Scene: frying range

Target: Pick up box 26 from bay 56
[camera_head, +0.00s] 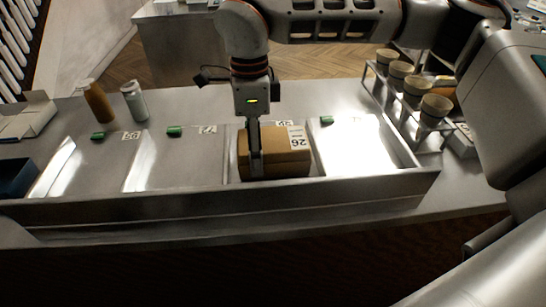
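Box 26 is a brown cardboard box (285,165) with a white label reading 26 on its upper right. It sits in a compartment of the long metal tray (300,195), right of the middle. A white bay tag (285,123) behind it is partly covered and too small to read surely. My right gripper (255,165) comes down from above at the box's left part. A dark finger lies over the near side of the box; the other finger is hidden, so I cannot tell whether it grips. My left gripper is out of view.
Green markers (174,131) and white tags line the tray's back. The compartments beside the box look empty. Two bottles (97,101) (134,101) stand behind at left. A metal rack with several cups (433,109) stands at right. A dark blue bin (17,177) is at far left.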

